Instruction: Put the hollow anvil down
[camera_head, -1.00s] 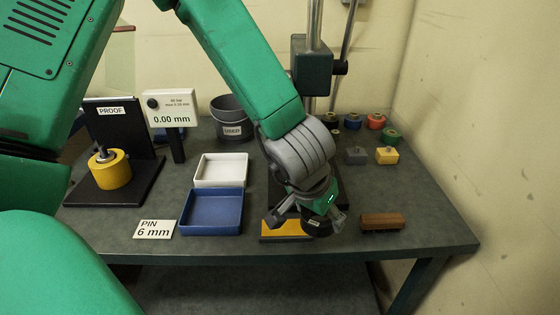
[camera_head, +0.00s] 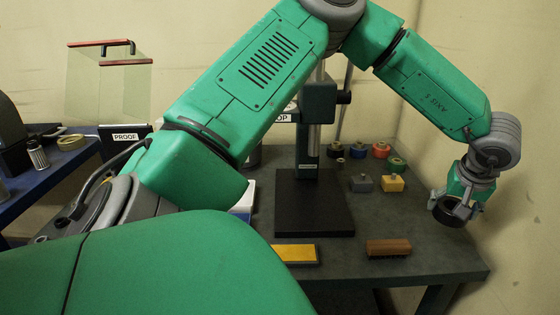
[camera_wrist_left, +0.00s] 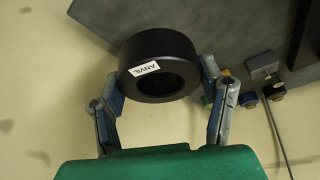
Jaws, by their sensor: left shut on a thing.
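The hollow anvil (camera_head: 457,217) is a thick black ring with a white ANVIL label, which I read in the left wrist view (camera_wrist_left: 165,48). My left gripper (camera_head: 456,204) is shut on it, with one finger at each side of the ring, also in the left wrist view (camera_wrist_left: 163,84). In the head view the anvil hangs by the right edge of the bench (camera_head: 385,215), near the wall. In the left wrist view it overlaps the bench edge. I cannot tell its exact height. My right gripper is not in view.
A black base plate (camera_head: 313,208) with a post stands mid-bench. A yellow block (camera_head: 293,254) and a brown block (camera_head: 388,247) lie at the front. Grey (camera_head: 361,183) and yellow weights (camera_head: 393,183) and several coloured rolls stand behind. My left arm hides much of the left side.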

